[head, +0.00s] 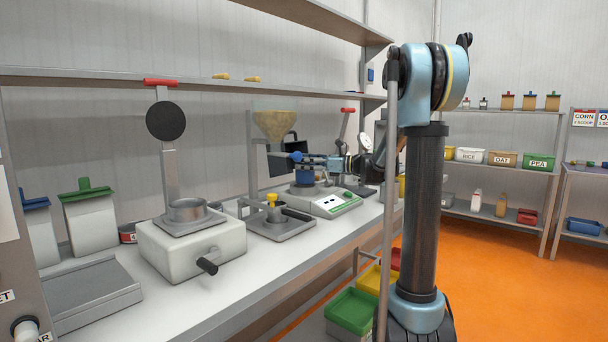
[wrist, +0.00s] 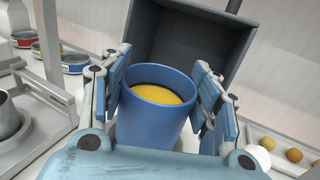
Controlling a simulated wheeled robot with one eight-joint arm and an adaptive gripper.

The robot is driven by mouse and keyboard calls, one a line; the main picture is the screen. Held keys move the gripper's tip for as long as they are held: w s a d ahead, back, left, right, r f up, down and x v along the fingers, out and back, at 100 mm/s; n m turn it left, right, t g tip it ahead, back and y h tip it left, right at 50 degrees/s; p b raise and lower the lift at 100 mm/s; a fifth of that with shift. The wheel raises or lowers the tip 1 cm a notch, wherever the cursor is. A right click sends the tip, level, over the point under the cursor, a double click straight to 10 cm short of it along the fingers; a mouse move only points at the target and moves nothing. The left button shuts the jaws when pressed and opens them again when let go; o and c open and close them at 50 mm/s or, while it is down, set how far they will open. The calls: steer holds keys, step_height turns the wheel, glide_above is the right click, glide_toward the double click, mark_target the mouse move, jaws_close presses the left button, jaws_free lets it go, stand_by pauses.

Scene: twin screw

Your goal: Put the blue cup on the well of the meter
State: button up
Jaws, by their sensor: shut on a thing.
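The blue cup (wrist: 150,124) is between the two fingers of my gripper (wrist: 160,78) in the wrist view. It holds a yellow-orange filling, and its rim faces the camera. My gripper is shut on the cup's sides. In the head view my gripper (head: 303,160) is over the back part of the meter (head: 335,204), a pale unit with a green-edged panel on the bench. The cup is small and partly hidden there. I cannot tell whether it touches the meter, and the well is not clearly visible.
A dark grey open box shape (wrist: 188,40) stands close behind the cup. A funnel hopper (head: 275,122) is left of my gripper. A shelf (head: 200,80) runs above.

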mark_target(305, 171)
steer(key=shift+a+f, duration=0.25)
steer(key=shift+f, duration=0.05)
steer(key=shift+d+f, duration=0.1)
steer(key=shift+f, duration=1.35)
steer(key=shift+f, duration=0.1)
steer(key=o, duration=1.3)
steer(key=v, duration=1)
steer(key=shift+d, duration=0.35)
steer(key=shift+s+d, duration=0.25)
steer(key=shift+d, duration=0.35)
